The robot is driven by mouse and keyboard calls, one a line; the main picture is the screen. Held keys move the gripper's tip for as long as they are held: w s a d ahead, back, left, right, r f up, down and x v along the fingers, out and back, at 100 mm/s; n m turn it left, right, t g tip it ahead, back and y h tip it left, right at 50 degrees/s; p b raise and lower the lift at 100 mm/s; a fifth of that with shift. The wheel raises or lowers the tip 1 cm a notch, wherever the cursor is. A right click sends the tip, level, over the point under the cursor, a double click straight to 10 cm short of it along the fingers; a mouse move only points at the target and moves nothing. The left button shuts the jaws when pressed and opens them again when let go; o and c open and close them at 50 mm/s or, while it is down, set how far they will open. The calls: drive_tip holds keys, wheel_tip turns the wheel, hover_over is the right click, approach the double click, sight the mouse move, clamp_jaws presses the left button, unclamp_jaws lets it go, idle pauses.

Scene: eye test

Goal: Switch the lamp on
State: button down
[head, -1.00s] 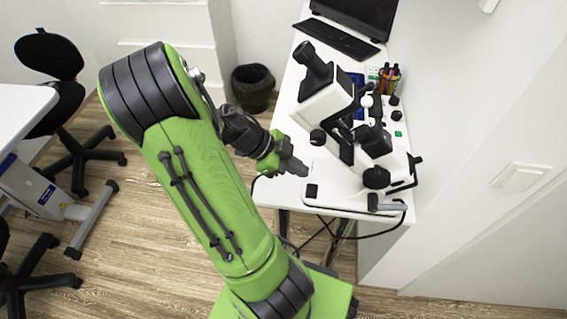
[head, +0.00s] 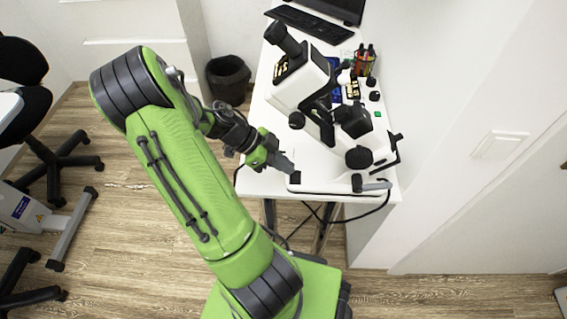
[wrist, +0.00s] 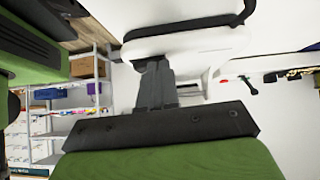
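The lamp instrument (head: 300,82), white and black with an eyepiece tube, stands on the white table on the right. Its white base (head: 335,184) lies at the table's near end, with a small black square (head: 295,177) at its left corner. My gripper (head: 288,166) is just beside that square; I cannot tell whether it touches. In the wrist view my gripper's dark fingers (wrist: 157,68) are together with nothing between them. They point at a white body with black edging (wrist: 190,45). Whether the lamp is lit is not clear.
A keyboard (head: 309,23) and a pen holder (head: 365,60) are farther back on the table. A black bin (head: 228,78) stands on the floor left of it. A cable (head: 345,219) hangs at the near edge. The wall (head: 460,90) is close on the right.

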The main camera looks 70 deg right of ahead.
drive_tip(key=shift+a+f, duration=0.2)
drive_tip(key=shift+a, duration=0.05)
drive_tip(key=shift+s+a, duration=0.1)
drive_tip(key=shift+a, duration=0.2)
drive_tip(key=shift+s+a+r+b, duration=0.1)
drive_tip(key=shift+a+r+b, duration=0.05)
drive_tip(key=shift+a+b, duration=0.2)
drive_tip(key=r+p, duration=0.3)
drive_tip(key=shift+s+d+r, duration=0.1)
drive_tip(key=shift+d+r, duration=0.15)
drive_tip(key=shift+r, duration=0.05)
drive_tip(key=p+v, duration=0.3)
drive_tip(key=v, duration=0.7)
drive_tip(key=shift+w+r, duration=0.2)
drive_tip(key=shift+w, duration=0.05)
